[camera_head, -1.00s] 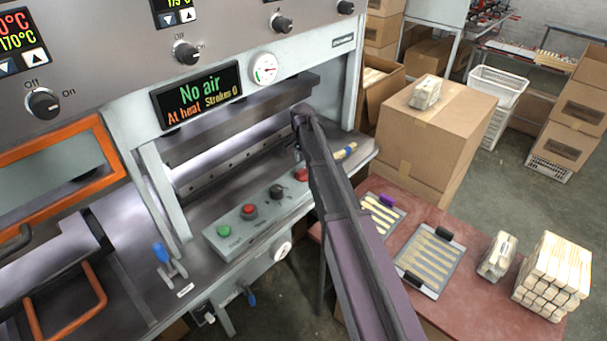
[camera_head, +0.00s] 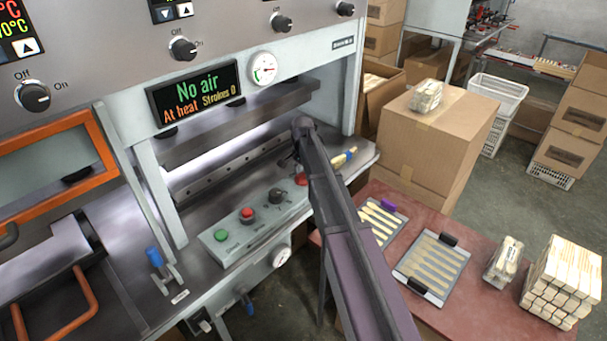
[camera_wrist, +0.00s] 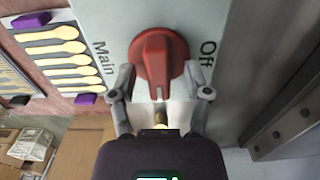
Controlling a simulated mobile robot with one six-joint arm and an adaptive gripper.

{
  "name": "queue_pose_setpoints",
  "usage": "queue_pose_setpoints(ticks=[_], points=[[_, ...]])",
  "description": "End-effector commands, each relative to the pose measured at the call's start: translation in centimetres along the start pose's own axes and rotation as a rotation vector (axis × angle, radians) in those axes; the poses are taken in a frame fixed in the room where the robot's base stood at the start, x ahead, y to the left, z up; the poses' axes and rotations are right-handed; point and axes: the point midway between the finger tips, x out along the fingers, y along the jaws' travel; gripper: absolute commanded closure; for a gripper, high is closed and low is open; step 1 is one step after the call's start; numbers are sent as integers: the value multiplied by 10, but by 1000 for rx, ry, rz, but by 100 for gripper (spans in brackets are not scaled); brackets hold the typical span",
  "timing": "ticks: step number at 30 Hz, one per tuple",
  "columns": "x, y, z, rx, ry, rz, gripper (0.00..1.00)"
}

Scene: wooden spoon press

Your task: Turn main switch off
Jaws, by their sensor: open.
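The main switch is a red rotary knob (camera_wrist: 157,58) on a pale panel in the wrist view, with "Main" printed to its left and "Off" to its right. Its raised grip runs up and down in the picture, and a white mark shows at its lower end. My gripper (camera_wrist: 160,74) is open, with one finger on each side of the knob's lower part. I cannot tell whether the fingers touch it. In the head view a bit of the red knob (camera_head: 301,179) shows beside my arm, which hides most of the gripper.
The panel (camera_head: 225,250) also carries a green button (camera_head: 221,235), a red button (camera_head: 247,215) and a black knob (camera_head: 276,195). A display (camera_head: 195,92) reads "No air", "At heat", "Strokes 0". Trays of wooden spoons (camera_head: 432,265) lie on the red table to the right.

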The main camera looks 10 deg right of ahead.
Motion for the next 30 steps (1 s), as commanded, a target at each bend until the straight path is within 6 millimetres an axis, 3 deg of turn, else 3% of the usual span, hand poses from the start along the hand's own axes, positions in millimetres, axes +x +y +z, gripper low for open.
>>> queue_pose_setpoints(ticks=[1,6,7,20,30], points=[[0,0,0,0,0,0,43],[0,0,0,0,0,0,94],[0,0,0,0,0,0,100],[0,0,-1,-28,2,-1,100],[0,-1,-1,-197,1,-2,100]])
